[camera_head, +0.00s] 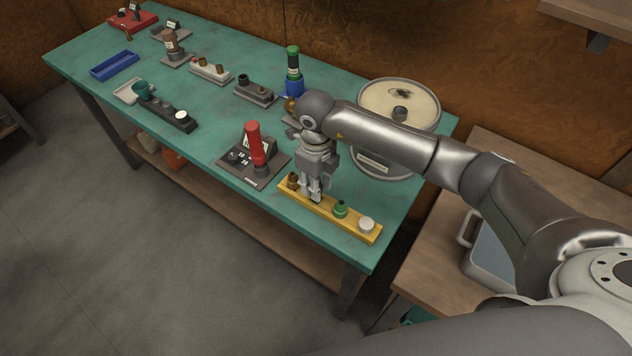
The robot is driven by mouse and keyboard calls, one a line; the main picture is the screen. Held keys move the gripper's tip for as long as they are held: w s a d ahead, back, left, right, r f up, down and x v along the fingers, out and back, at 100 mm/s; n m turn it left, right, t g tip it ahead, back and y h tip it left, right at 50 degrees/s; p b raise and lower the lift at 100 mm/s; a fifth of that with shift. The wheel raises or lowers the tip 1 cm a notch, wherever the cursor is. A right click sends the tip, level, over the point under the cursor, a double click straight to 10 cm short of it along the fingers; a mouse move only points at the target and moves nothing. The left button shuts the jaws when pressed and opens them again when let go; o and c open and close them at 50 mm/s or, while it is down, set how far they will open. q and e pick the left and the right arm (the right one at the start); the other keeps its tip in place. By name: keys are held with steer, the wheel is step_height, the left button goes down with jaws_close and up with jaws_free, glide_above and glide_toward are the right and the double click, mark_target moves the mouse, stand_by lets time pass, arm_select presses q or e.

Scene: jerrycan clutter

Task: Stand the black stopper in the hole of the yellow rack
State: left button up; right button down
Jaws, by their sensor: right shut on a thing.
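The yellow rack (361,232) lies near the front right edge of the teal table. It bears a brown stopper (293,180) at its left end, a green stopper (340,208) and a white cap (367,224) towards its right end. My right gripper (315,197) points down over the rack, between the brown and green stoppers. It is shut on a small dark thing, likely the black stopper, which the fingers mostly hide. I cannot tell whether it is in the hole or just above it. My left gripper is not in view.
A dark board with a red-handled tool (256,143) stands just left of the rack. A large round drum (410,95) and a green-capped bottle (293,62) stand behind. Several small racks and a blue tray (114,66) fill the left side. Table between is partly clear.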

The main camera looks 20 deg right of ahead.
stand_by(0.4)
steer(key=shift+f+b, duration=1.35)
steer(key=shift+f, duration=0.05)
steer(key=c, duration=1.1)
jaws_free()
steer(key=shift+r, duration=0.15)
step_height(320, 180, up, 12)
steer(key=shift+f, duration=0.1)
steer(key=shift+f, duration=0.1)
